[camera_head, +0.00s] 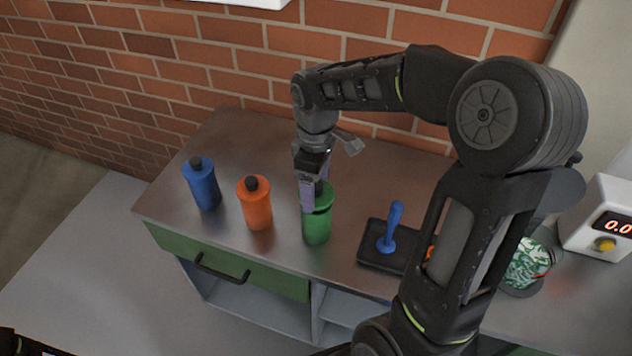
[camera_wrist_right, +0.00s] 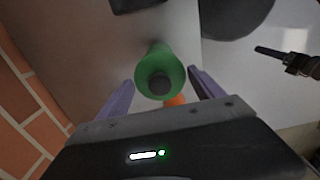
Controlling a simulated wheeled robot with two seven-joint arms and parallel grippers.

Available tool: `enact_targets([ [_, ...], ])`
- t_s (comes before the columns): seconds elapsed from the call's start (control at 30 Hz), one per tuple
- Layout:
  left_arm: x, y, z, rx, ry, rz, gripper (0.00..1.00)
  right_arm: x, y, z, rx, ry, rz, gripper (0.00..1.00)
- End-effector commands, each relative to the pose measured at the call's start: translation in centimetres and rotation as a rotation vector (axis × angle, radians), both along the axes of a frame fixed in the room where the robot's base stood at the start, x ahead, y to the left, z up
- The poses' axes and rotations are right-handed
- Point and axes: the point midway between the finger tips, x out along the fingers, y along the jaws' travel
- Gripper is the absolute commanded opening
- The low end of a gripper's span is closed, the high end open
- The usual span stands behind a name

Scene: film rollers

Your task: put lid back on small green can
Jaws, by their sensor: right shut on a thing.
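The small green can (camera_head: 317,222) stands upright on the metal worktop near its front edge. A dark round lid (camera_wrist_right: 160,83) shows at the middle of its top in the right wrist view; I cannot tell how firmly it sits. My right gripper (camera_head: 315,190) reaches down over the can, its purple fingers on either side of the top. It is shut on the green can, and its near finger hides part of the upper side. At the lower left corner of the head view only a dark bit of my left arm shows; its jaws cannot be made out.
An orange bottle (camera_head: 256,205) and a blue bottle (camera_head: 203,184) stand left of the can. A black base with a blue handle (camera_head: 390,228) is to the right. Further right are a green-and-white patterned container (camera_head: 527,265) and a white device (camera_head: 600,222). A brick wall closes the back.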

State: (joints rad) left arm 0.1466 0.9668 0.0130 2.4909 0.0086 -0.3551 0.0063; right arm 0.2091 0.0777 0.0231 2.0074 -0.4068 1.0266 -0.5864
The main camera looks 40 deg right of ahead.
Motion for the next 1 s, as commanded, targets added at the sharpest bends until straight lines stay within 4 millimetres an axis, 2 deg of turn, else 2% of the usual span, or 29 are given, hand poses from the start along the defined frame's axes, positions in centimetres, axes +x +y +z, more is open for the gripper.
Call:
enact_targets([
  [0.03, 0.1, 0.0, -0.6, -0.001, -0.001, -0.001, 0.84, 0.0, 0.0, -0.8, 0.000, 0.000, 0.000, 0.37],
  [0.23, 0.2, -0.1, -1.1, -0.003, -0.005, -0.001, 0.84, 0.0, 0.0, -1.7, -0.001, 0.001, 0.000, 0.37],
  [1.0, 0.2, -0.1, -1.0, -0.003, -0.005, -0.001, 0.84, 0.0, 0.0, -1.7, 0.000, 0.000, 0.000, 0.37],
])
